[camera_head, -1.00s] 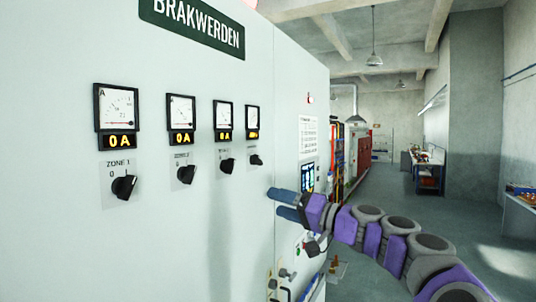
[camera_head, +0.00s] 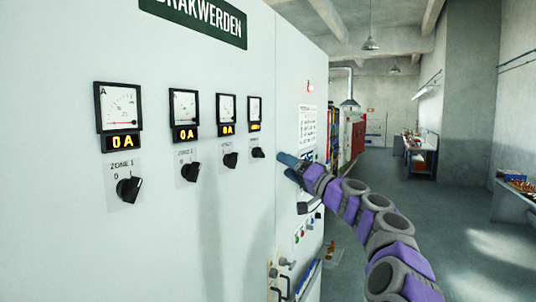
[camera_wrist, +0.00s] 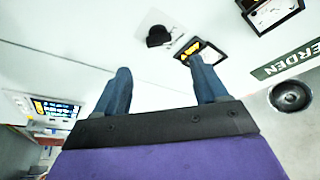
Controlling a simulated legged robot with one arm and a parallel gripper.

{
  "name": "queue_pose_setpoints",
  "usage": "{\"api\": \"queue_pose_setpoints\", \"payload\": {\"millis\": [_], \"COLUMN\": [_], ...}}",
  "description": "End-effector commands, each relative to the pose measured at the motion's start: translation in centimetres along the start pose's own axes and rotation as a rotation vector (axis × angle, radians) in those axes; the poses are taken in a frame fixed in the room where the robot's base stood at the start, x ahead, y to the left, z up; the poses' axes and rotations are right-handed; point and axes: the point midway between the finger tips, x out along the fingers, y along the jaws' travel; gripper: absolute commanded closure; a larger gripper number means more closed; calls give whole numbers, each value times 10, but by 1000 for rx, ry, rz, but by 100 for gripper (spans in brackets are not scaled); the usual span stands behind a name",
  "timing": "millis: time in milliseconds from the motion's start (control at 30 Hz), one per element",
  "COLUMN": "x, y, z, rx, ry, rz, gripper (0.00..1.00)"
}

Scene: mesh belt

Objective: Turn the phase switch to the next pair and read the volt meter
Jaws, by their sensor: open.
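A row of several dial meters runs along the grey cabinet, each with a lit amber display and a black rotary knob below. The nearest meter (camera_head: 119,107) is marked A and its display reads 0 A; its knob (camera_head: 129,189) is labelled ZONE 1. The farthest meter (camera_head: 255,109) has a knob (camera_head: 257,153) below it. I cannot tell which is the volt meter or phase switch. My gripper (camera_head: 285,165) is open and empty, just right of the farthest knob. In the wrist view, a black knob (camera_wrist: 158,37) lies beyond the open fingertips (camera_wrist: 160,66), apart from them.
A red lamp (camera_head: 310,87) and a printed notice (camera_head: 307,128) are on the cabinet's right part. Small buttons and handles sit lower down. In the wrist view, a lit screen (camera_wrist: 54,108) shows at left. The floor (camera_head: 455,225) to the right is open, with benches beyond.

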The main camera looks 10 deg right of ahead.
Motion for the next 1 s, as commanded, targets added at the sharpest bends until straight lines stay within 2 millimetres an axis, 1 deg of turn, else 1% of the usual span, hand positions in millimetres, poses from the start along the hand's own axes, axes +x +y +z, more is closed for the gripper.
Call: {"api": "queue_pose_setpoints", "payload": {"millis": [33, 167, 400, 700, 800, 900, 1000], "x": [7, 17, 39, 77, 87, 91, 91], "y": [3, 6, 8, 3, 2, 1, 2], "z": [0, -6, -11, -4, -2, -2, -6], "rx": [0, 4, 7, 3, 1, 2, 4], "ry": [-3, 1, 3, -2, -3, -2, 1], "rz": [4, 2, 1, 3, 3, -2, -3], "gripper": [28, 28, 28, 28, 28, 28, 28]}}
